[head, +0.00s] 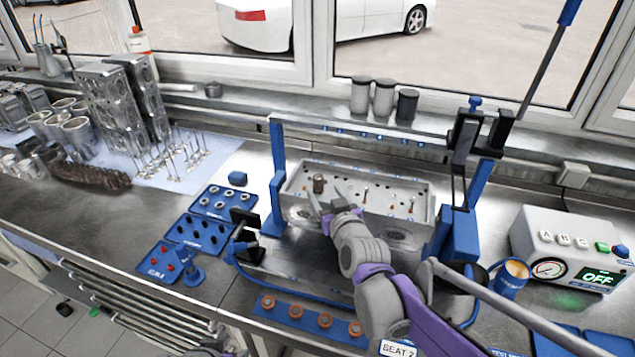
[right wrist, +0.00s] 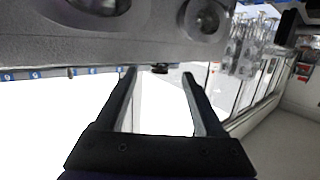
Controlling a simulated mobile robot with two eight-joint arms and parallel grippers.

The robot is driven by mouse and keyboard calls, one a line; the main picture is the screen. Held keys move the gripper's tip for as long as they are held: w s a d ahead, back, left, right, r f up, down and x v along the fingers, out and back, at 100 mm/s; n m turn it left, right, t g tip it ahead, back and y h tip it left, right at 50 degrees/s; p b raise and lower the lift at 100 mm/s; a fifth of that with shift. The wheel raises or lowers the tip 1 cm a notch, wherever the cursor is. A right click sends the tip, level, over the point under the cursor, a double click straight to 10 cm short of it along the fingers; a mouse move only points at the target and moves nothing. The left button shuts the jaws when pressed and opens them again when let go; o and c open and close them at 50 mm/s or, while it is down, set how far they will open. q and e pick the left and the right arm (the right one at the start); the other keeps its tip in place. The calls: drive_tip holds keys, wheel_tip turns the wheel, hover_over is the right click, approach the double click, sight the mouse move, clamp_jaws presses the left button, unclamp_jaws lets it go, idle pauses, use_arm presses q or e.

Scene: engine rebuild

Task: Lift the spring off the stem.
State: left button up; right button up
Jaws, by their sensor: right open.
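The cylinder head (head: 390,232) sits in a blue stand on the bench. A short dark spring (head: 318,184) stands upright near the left end of its top face; its stem is too small to make out. My right gripper (head: 328,197) is open, with its fingers just in front of and to the right of the spring, apart from it as far as I can tell. In the right wrist view, the open fingers (right wrist: 158,74) have a small dark piece (right wrist: 160,69) between their tips, at the edge of the grey casting; I cannot tell what it is.
A blue stand post (head: 278,165) rises left of the casting, and a black clamp (head: 465,150) stands at its right. Blue parts trays (head: 195,232) lie to the left. A blue strip with orange-brown rings (head: 325,320) lies in front. A control box (head: 565,250) stands right.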

sight(320, 185)
drive_tip(key=x, duration=0.7)
drive_tip(key=shift+w+f, duration=0.1)
drive_tip(key=shift+f, duration=0.1)
clamp_jaws()
